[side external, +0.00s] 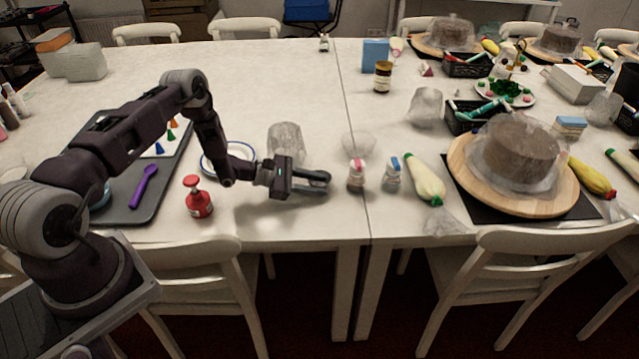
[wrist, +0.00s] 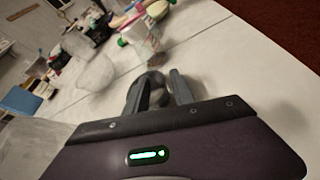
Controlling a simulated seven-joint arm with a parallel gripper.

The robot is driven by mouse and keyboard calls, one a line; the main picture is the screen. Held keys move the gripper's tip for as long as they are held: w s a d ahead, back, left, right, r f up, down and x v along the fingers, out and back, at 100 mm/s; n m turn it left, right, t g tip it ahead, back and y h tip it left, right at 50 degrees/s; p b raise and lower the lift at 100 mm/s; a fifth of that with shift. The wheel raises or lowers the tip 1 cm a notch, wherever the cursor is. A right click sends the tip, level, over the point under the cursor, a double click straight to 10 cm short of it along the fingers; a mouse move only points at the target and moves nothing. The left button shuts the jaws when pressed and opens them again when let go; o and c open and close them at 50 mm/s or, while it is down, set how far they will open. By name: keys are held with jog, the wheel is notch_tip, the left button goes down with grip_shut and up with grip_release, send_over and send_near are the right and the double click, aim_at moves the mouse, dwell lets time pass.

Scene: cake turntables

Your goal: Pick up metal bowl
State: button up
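My gripper (side external: 322,180) is low over the white table, left of the table seam, pointing right. In the wrist view its two fingers (wrist: 158,92) are apart. A small rounded grey metallic thing, seemingly the metal bowl (wrist: 153,82), shows between and just beyond the fingers. It is partly hidden by them, and I cannot tell whether they touch it. In the side view a grey shape lies under the fingers, mostly covered, and I cannot tell bowl from finger there.
Two small bottles, one pink-capped (side external: 356,176) and one blue-capped (side external: 392,174), stand just right of my gripper. A clear container (side external: 286,142) stands behind it. A piping bag (side external: 425,178) lies further right.

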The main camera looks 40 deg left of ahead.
grip_shut()
